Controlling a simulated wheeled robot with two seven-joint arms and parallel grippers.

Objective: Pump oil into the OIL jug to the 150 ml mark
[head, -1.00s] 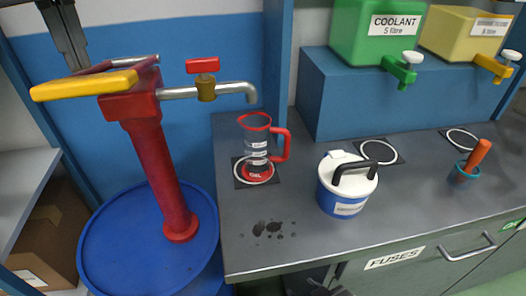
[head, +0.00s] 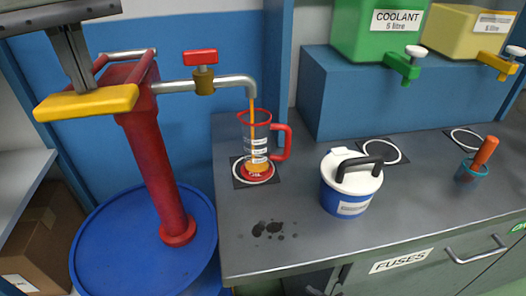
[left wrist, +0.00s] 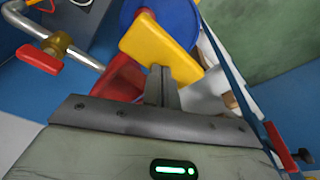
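The clear OIL jug (head: 246,134) with red rim and handle stands on a dark square pad under the pump spout (head: 240,80). A thin amber stream falls from the spout into it. The red hand pump (head: 157,165) has a yellow handle bar (head: 105,102). My left gripper (head: 82,85) has its fingers together, tips against the bar; the handle also shows in the left wrist view (left wrist: 165,45). Dark parts at the head view's bottom edge may be my right gripper (head: 328,284); its state is unclear.
The pump stands on a blue drum (head: 115,255). A red tap (head: 201,57) sits on the spout. Dark spots mark the counter (head: 240,245).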

